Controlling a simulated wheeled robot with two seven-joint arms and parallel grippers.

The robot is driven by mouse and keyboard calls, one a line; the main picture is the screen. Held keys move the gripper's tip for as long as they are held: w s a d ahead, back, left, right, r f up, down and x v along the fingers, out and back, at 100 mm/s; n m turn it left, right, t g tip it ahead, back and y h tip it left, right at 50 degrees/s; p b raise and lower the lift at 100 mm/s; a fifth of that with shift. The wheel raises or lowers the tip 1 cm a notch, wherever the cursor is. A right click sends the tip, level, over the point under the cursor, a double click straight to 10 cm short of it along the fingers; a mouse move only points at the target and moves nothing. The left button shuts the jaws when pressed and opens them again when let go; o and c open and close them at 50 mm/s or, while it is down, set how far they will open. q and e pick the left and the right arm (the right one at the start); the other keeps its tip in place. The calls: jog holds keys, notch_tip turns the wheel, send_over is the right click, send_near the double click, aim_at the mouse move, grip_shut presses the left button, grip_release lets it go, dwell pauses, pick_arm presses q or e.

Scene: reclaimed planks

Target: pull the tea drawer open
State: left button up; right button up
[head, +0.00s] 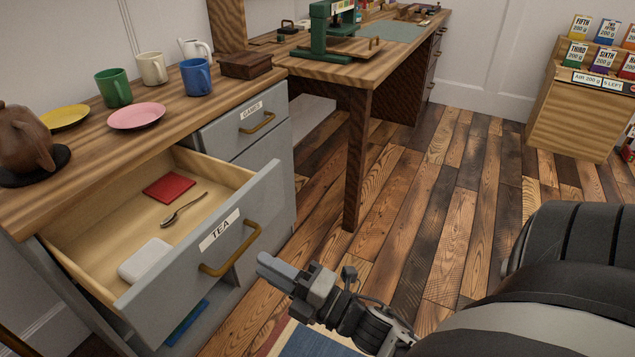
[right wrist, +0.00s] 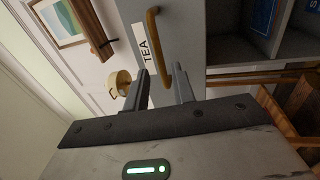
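The tea drawer (head: 190,276) is pulled out of the grey cabinet, with its inside in view. Its front bears a TEA label and a brass handle (head: 232,254). Inside lie a red packet (head: 169,187), a spoon (head: 183,209) and a white box (head: 146,260). My right gripper (head: 262,262) is just right of the handle, apart from it. In the right wrist view the two fingers stand apart with nothing between them, and the handle (right wrist: 154,45) is beyond their tips. My left gripper is not in view.
The GAMES drawer (head: 243,121) beside it is shut. The cabinet top holds a brown teapot (head: 27,142), plates, mugs and a wooden box (head: 245,65). A desk leg (head: 355,165) stands behind. The plank floor to the right is mostly clear.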

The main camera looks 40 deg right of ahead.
jog(key=v, duration=0.9)
jog(key=shift+s, duration=0.2)
jog(key=shift+d, duration=0.1)
